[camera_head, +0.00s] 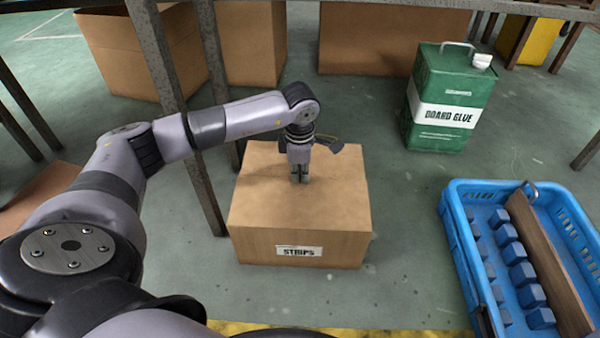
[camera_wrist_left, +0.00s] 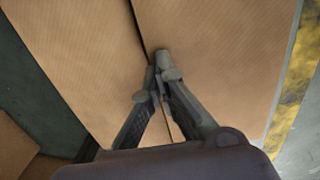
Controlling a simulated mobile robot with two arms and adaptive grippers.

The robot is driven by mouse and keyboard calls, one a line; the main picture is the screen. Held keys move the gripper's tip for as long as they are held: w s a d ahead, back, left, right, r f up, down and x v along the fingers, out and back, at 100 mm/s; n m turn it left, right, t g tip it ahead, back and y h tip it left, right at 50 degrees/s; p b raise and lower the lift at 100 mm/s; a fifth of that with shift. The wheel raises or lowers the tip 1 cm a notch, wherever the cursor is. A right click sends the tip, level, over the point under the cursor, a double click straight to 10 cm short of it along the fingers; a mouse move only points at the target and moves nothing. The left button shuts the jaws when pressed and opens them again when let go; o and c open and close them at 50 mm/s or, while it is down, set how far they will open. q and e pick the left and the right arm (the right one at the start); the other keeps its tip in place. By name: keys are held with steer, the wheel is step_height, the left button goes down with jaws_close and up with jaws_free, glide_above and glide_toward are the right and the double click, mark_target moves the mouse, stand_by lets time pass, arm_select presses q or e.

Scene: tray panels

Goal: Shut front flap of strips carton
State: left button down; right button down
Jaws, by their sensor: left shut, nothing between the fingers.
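The strips carton (camera_head: 260,243) stands on the floor in the middle of the head view, with a white "STRIPS" label on its near side. Its top looks flat and covered by its flaps. My left gripper (camera_head: 299,178) is over the middle of the top, pointing down, fingers shut and empty. In the left wrist view the shut fingertips (camera_wrist_left: 161,58) are at a dark seam between two cardboard flaps, with one flap (camera_wrist_left: 215,50) on the right and another flap (camera_wrist_left: 85,60) on the left. I cannot tell whether the fingertips touch the cardboard. My right gripper is not in view.
A green board glue can (camera_head: 438,100) stands behind the carton to the right. A blue crate (camera_head: 465,250) with several blue blocks and a wooden board is at the right. Metal posts (camera_head: 205,190) rise left of the carton. More cardboard boxes (camera_head: 250,45) are at the back.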

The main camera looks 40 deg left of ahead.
arm_select(q)
steer(key=shift+w+a+f+g+h+p, duration=0.1)
steer(key=shift+f+g+h+p, duration=0.2)
steer(key=shift+g+p, duration=0.3)
steer(key=shift+f+g+h+p, duration=0.3)
steer(key=shift+p, duration=0.1)
steer(key=shift+f+g, duration=0.2)
steer(key=shift+g, duration=0.1)
